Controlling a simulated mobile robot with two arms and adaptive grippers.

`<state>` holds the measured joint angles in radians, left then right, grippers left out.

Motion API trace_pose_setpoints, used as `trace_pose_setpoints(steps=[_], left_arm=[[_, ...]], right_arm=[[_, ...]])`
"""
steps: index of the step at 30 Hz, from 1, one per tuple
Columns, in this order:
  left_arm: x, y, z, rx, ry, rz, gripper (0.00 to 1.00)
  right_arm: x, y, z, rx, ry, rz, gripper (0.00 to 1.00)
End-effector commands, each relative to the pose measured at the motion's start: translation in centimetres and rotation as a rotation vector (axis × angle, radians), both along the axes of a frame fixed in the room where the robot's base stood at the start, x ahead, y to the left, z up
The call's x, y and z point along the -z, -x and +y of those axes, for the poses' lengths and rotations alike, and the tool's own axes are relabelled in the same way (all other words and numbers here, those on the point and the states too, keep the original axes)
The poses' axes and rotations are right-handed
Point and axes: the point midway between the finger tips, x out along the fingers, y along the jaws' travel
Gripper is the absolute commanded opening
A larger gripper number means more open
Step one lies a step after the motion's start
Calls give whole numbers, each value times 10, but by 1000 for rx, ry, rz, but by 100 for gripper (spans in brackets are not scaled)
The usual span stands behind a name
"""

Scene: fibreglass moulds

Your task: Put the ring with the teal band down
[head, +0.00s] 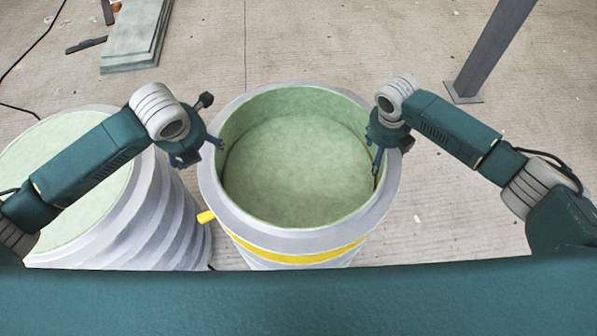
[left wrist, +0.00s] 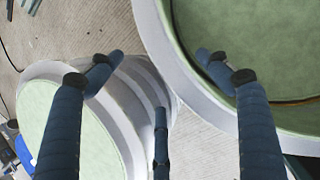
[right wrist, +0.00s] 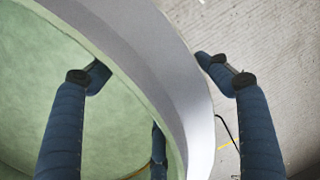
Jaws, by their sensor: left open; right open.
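A round grey-rimmed ring (head: 300,240) with a pale green inside stands between my arms; its rim also shows in the left wrist view (left wrist: 170,45) and the right wrist view (right wrist: 185,90). A yellow band (head: 300,257) runs round the front of the piece; I see no teal band. My left gripper (head: 197,152) is open at the left rim, one finger inside and one outside. My right gripper (head: 390,148) is open at the right rim, one finger on each side. Any contact with the wall cannot be told. The ring's far outside is hidden.
A ribbed grey mould (head: 150,215) with a green top stands close on the left. A yellow tab (head: 205,216) sticks out between it and the ring. Green slabs (head: 135,35) lie at the back left. A steel post (head: 490,50) stands at the back right. Floor behind is mostly clear.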

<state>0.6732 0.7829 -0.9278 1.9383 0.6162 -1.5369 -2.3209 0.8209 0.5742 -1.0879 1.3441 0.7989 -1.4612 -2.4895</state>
Motion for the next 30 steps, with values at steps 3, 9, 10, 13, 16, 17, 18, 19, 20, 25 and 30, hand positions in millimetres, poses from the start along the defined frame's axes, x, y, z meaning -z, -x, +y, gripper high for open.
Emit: trace_pose_setpoints(steps=[3, 9, 10, 13, 16, 17, 18, 19, 20, 25, 30], left_arm=[[-21, 8, -1, 1, -1, -3, 77], [-39, 16, -3, -2, -2, 0, 77], [-41, 17, -3, -2, -2, 0, 77], [-42, 18, -3, -2, -2, 0, 77], [-42, 18, -3, -2, -2, 0, 77], [-42, 18, -3, -2, -2, 0, 77], [-42, 18, -3, -2, -2, 0, 77], [-42, 18, -3, -2, -2, 0, 77], [-42, 18, -3, -2, -2, 0, 77], [-42, 18, -3, -2, -1, 1, 77], [-42, 18, -3, -2, -1, 1, 77]], right_arm=[[0, 0, 0, 0, -1, 0, 76], [0, 0, 1, 0, -1, -1, 76], [-1, 0, 1, 0, -1, -1, 76], [-8, 0, 2, 0, -2, -2, 76], [-23, 1, 3, -1, -2, -4, 76], [-30, 1, 4, -2, -1, -5, 76], [-38, 2, 5, -2, -2, -6, 76], [-45, 2, 7, -1, -3, -5, 76], [-51, 3, 8, -2, -2, -5, 76], [-86, 7, 12, -1, -1, -4, 76], [-109, 10, 16, 0, -1, -2, 76]])
